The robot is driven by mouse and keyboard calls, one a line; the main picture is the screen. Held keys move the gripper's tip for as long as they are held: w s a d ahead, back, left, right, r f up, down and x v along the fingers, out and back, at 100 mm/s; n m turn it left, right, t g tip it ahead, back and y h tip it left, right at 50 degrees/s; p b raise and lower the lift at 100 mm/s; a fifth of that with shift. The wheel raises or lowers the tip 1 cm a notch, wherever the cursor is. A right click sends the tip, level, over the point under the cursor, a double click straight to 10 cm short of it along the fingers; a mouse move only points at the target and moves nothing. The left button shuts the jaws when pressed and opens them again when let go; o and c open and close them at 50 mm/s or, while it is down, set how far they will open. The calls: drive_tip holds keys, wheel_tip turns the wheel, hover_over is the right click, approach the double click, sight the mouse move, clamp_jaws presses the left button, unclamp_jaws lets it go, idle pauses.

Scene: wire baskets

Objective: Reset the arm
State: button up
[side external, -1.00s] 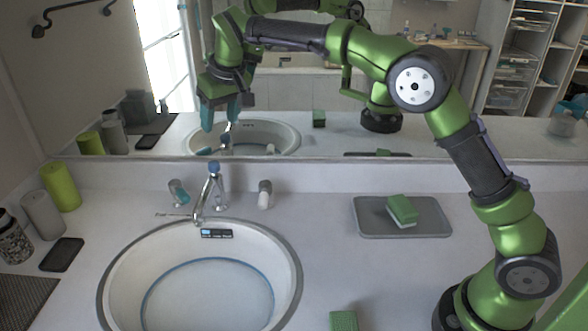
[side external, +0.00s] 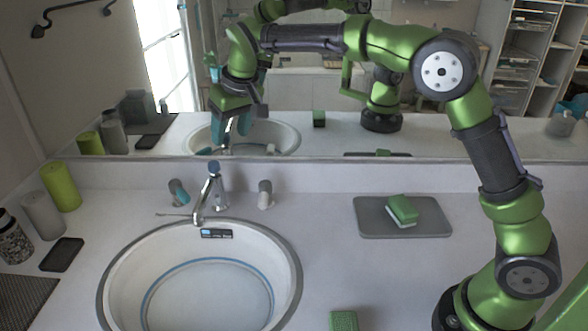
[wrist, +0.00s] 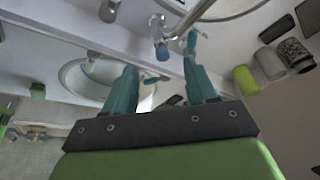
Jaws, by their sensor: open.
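My gripper (side external: 231,127) is in the air above the far side of the sink and its faucet, in front of the mirror in the side external view. Its two teal fingers point down. The wrist view shows them spread apart with nothing between them (wrist: 162,84), so it is open and empty. My arm arches up from the lower right and reaches across to the left.
The round sink (side external: 286,262) has a faucet (side external: 213,185) behind it. A grey tray (side external: 370,228) holds a green-and-white sponge (side external: 402,209). A green cylinder (side external: 60,187) and other containers stand left. The mirror (side external: 300,130) spans the back.

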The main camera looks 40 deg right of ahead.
drive_tip(key=s+d+m+t, duration=0.1)
drive_tip(key=s+d, duration=0.2)
drive_tip(key=s, duration=0.7)
drive_tip(key=s+d+m+t+y, duration=0.1)
drive_tip(key=s+d, duration=0.2)
drive_tip(key=s, duration=0.8)
drive_tip(key=s+d+m+t, duration=0.1)
drive_tip(key=s+d, duration=0.2)
drive_tip(key=s, duration=0.7)
drive_tip(key=shift+s+d+r+m+y, duration=0.15)
drive_tip(key=shift+d+m+y, duration=0.15)
drive_tip(key=shift+m, duration=0.1)
idle(1.2)
